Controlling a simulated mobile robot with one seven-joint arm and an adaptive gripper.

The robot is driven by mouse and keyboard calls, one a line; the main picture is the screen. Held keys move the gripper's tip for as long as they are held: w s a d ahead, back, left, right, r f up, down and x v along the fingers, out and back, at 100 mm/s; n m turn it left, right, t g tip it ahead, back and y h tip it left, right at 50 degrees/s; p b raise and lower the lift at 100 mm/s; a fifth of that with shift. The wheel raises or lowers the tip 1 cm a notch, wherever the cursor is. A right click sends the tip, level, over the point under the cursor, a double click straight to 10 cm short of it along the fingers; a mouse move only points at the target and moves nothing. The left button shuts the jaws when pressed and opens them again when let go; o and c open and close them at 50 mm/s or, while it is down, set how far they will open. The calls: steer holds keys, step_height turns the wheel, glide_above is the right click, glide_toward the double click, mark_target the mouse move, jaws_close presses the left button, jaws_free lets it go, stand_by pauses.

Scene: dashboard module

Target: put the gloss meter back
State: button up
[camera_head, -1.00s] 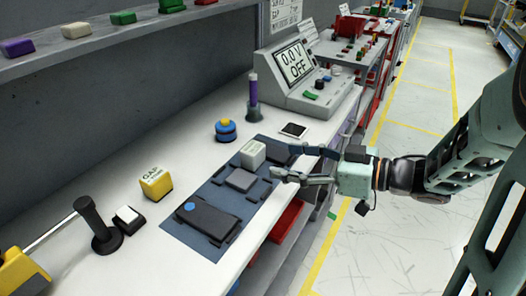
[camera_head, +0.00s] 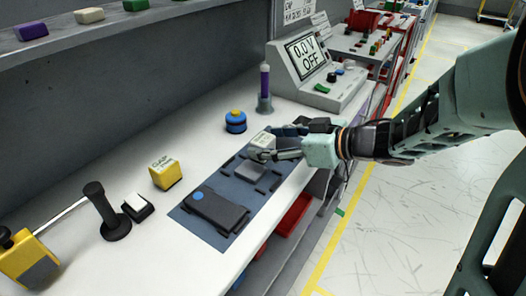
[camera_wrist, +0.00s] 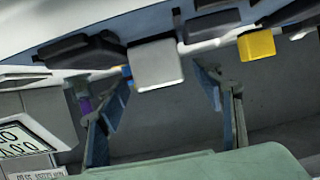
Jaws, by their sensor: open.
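A pale box with a dark label on top, probably the gloss meter (camera_head: 261,139), stands on the blue-grey mat (camera_head: 187,217) at its far end; the label is too small to read. My gripper (camera_head: 262,144) is open and reaches in from the right, its fingers low at the box. In the wrist view the pale box (camera_wrist: 156,66) shows between and beyond the two spread fingers of my gripper (camera_wrist: 165,103). I cannot tell whether a finger touches it.
On the mat are a grey block (camera_head: 249,170) and a dark device (camera_head: 216,208) with a blue button. A yellow block (camera_head: 167,175), a blue round piece (camera_head: 236,122), a purple tool in a holder (camera_head: 265,85) and a meter console (camera_head: 318,75) stand around. A shelf runs above.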

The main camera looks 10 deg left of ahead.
steer(key=shift+x, duration=1.15)
steer(key=c, duration=1.5)
steer(key=shift+r, duration=0.2)
